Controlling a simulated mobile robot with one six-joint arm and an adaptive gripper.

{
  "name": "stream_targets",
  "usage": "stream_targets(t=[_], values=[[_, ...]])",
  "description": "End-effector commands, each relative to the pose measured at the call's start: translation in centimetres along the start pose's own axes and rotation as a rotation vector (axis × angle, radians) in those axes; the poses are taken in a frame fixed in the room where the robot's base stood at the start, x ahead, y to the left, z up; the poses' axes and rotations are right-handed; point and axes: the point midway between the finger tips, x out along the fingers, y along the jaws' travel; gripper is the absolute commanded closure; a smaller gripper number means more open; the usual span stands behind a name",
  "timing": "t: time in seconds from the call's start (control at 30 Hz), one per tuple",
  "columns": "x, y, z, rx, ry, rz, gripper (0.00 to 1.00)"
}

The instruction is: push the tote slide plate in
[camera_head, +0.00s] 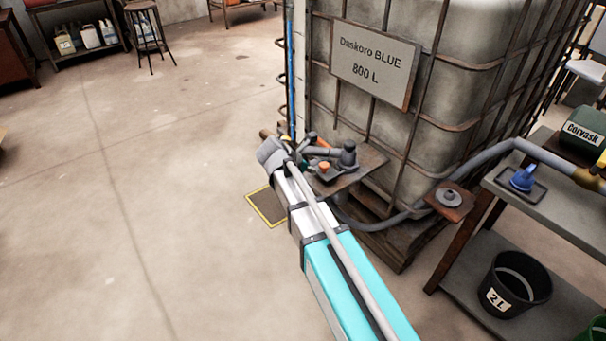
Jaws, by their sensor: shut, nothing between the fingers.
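The tote (430,110) is a large pale tank in a rusty wire cage, signed Daskoro BLUE 800 L. A brown plate (368,165) juts from its lower front, with dark grey fittings and an orange cap on it. I cannot tell which part is the slide plate or how far out it stands. My turquoise and white arm reaches up from the bottom. My gripper (272,153), at its grey far end, looks shut and empty, just left of the fittings. Its fingertips are hard to make out, and I cannot tell whether it touches anything.
A grey hose (480,161) runs from the tote's base to the bench on the right. A black 2 L bucket (517,284) stands on the bench's lower shelf. A yellow-edged floor grate (266,207) lies left of my arm. The floor at left is clear.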

Motion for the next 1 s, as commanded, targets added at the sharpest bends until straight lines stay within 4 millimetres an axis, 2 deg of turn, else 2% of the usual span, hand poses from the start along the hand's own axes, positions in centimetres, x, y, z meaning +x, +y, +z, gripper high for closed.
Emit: stream_targets(t=[0.23,0.67,1.0], values=[[1.0,0.0,1.0,-0.001,0.000,0.001,1.00],[1.1,0.1,1.1,-0.002,0.000,0.001,1.00],[1.3,1.1,1.3,-0.020,0.000,0.019,1.00]])
